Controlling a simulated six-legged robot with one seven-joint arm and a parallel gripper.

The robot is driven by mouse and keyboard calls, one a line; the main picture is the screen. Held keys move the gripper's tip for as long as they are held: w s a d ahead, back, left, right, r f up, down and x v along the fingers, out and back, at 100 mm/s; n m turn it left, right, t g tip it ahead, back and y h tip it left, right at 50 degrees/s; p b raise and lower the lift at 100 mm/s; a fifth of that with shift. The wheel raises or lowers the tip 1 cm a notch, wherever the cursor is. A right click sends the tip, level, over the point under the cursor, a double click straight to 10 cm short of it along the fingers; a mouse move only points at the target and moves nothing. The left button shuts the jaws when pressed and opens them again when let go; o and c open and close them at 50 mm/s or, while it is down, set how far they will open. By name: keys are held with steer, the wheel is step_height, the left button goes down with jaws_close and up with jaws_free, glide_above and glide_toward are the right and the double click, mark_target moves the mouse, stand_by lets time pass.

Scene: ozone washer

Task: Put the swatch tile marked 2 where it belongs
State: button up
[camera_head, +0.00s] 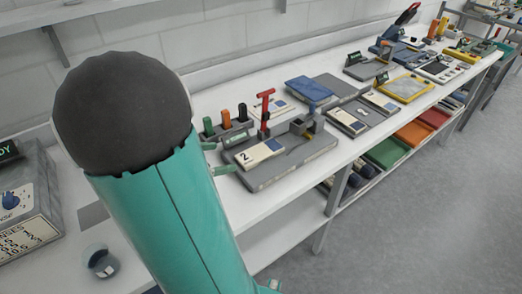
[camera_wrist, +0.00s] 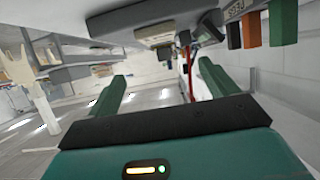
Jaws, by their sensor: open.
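The swatch tile marked 2 (camera_head: 260,153), cream with a dark blue patch, lies on the left part of a grey fixture board (camera_head: 290,170) on the bench. A red-handled lever or clamp (camera_head: 265,110) stands behind the tile. My gripper (camera_head: 223,158) is open just left of the tile; its green fingers show beside the board's left edge, partly hidden by my arm. In the wrist view my gripper (camera_wrist: 162,82) has its two green fingers apart with nothing between them.
A rack with green, orange and black pegs (camera_head: 227,122) stands behind the board. To the right are a grey tray (camera_head: 368,122) with similar tiles, a blue cloth-like item (camera_head: 309,89) and a yellow-framed panel (camera_head: 405,88). A boxed sign (camera_head: 25,205) stands left.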

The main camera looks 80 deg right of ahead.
glide_toward(260, 151)
steer(key=x, duration=0.3)
steer(key=shift+s+a, duration=0.1)
steer(key=shift+a, duration=0.1)
steer(key=shift+g, duration=0.3)
steer(key=x, duration=0.5)
steer(key=shift+d+f, duration=0.2)
steer(key=shift+d, duration=0.05)
steer(key=c, duration=1.2)
steer(key=shift+c, duration=0.2)
steer(key=shift+r, duration=0.3)
